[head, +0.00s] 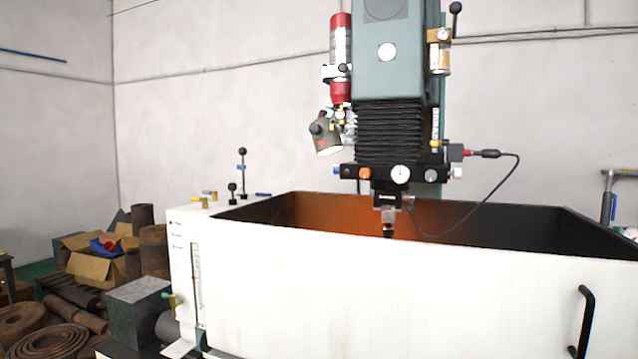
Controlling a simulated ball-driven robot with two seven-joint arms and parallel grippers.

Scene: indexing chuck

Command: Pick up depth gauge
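I cannot pick out a depth gauge with certainty in the head view. A round white dial (400,174) sits on the black bar (430,174) across the lower machine head, but I cannot tell whether it is the gauge. A tall white scale strip (196,285) runs down the left end of the white enclosure (400,300). Neither of my grippers shows. The floor of the enclosure is hidden behind its front wall.
The green machine column (395,70) rises above the enclosure, with a loose black cable (500,205) at its right. A black handle (585,320) sticks out at front right. Cardboard boxes (95,265), rusty stock (153,250) and a grey block (138,303) crowd the left floor.

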